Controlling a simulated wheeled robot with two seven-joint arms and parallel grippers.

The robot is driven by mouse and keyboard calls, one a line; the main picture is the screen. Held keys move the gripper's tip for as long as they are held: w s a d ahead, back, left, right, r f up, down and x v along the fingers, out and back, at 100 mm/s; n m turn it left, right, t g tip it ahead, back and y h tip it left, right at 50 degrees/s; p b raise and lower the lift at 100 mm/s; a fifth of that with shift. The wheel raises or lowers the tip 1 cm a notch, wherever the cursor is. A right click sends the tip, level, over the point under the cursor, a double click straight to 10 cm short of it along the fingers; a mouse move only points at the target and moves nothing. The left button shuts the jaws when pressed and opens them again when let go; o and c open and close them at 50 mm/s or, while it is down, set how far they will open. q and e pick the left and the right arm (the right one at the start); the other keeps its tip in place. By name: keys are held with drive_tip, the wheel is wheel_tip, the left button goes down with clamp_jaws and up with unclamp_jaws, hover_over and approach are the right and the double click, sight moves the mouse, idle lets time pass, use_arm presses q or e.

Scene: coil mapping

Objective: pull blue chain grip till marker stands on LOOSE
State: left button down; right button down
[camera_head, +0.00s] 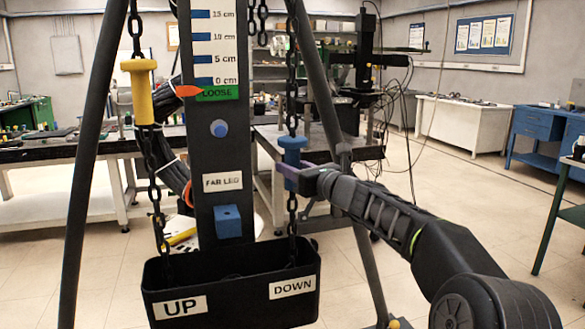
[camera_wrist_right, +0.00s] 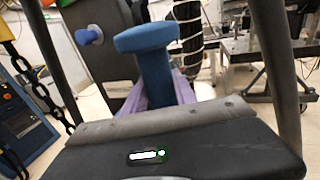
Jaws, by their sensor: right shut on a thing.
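The blue chain grip (camera_head: 292,150) hangs on the right-hand chain, above the DOWN label (camera_head: 292,287). My right gripper (camera_head: 291,175) is shut on its lower part. In the right wrist view the blue grip (camera_wrist_right: 153,75) stands between my purple fingers (camera_wrist_right: 158,92), its wide top rim clear above them. The orange-red marker (camera_head: 187,91) points right at the scale post (camera_head: 205,130). Its tip is at the upper left of the green LOOSE label (camera_head: 217,93), just below the 0 cm mark. My left gripper is not in view.
A yellow grip (camera_head: 139,92) hangs on the left chain, above the UP label (camera_head: 180,307). Both chains run down into a black bin (camera_head: 225,262). Dark slanted legs flank the post. A blue block (camera_head: 228,222) sits low on the post. Open floor lies to the right.

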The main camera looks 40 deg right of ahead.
drive_tip(key=shift+f, duration=0.1)
drive_tip(key=c, duration=1)
unclamp_jaws()
drive_tip(key=s, duration=0.7)
drive_tip(key=shift+s+b, duration=0.4)
